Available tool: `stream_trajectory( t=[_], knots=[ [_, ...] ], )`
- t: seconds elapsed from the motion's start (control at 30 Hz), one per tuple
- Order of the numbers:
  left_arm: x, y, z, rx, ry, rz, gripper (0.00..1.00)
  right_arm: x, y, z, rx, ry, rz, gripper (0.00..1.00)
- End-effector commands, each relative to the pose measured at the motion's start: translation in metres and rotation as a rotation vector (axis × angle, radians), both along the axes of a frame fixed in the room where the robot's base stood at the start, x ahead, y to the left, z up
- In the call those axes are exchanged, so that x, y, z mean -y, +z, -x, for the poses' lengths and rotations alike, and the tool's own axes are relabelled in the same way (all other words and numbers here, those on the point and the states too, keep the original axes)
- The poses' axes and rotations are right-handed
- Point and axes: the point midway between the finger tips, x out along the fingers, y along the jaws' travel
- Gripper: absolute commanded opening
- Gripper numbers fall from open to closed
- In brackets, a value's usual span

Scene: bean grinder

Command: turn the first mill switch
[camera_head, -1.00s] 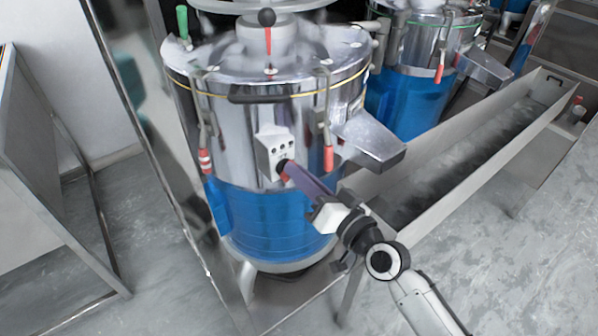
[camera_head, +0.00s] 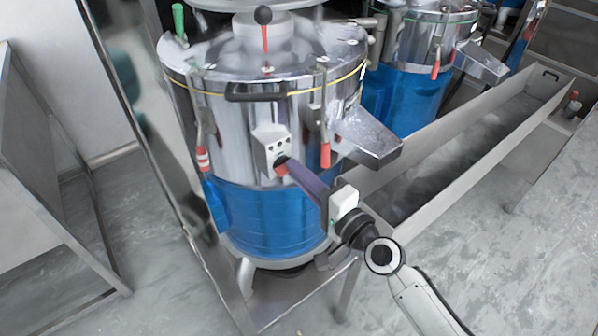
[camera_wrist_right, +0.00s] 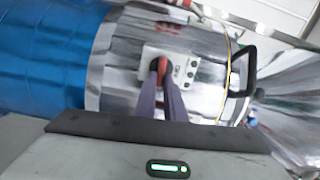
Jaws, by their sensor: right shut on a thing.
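The first mill (camera_head: 265,150) is a chrome and blue drum in the middle of the head view. Its switch box (camera_head: 271,146) is a pale plate on the drum's front, with a red switch (camera_head: 281,167) at its lower part. My right gripper (camera_head: 286,167) reaches in from the lower right, with its long purple fingers at the switch. In the right wrist view the fingers close together on the red switch (camera_wrist_right: 162,66) on the switch box (camera_wrist_right: 178,69). The fingers partly hide the switch, so its exact angle is unclear. My left gripper is not in view.
A second blue and chrome mill (camera_head: 410,75) stands behind at the right. A chute (camera_head: 368,137) juts from the first mill above a long metal trough (camera_head: 480,140). Red-handled clamps (camera_head: 325,155) flank the switch box. A metal frame (camera_head: 50,190) stands at the left.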

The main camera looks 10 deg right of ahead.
Motion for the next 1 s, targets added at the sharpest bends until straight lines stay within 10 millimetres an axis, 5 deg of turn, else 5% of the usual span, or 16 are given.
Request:
stream_trajectory(
  t=[0.77, 0.8, 0.87, 1.0],
  knots=[
    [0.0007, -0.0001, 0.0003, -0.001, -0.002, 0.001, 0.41, -0.0002, -0.0023, 0.0005, -0.047, 0.001, -0.086, 0.0],
    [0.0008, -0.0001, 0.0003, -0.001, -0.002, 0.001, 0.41, -0.0002, -0.0023, 0.0005, -0.047, 0.001, -0.086, 0.16],
    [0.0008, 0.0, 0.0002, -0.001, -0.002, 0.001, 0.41, -0.0002, -0.0022, 0.0006, -0.047, 0.001, -0.085, 0.26],
    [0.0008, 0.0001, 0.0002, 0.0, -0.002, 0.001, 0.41, -0.0001, -0.0018, 0.0003, -0.045, 0.001, -0.085, 0.28]
  ],
)
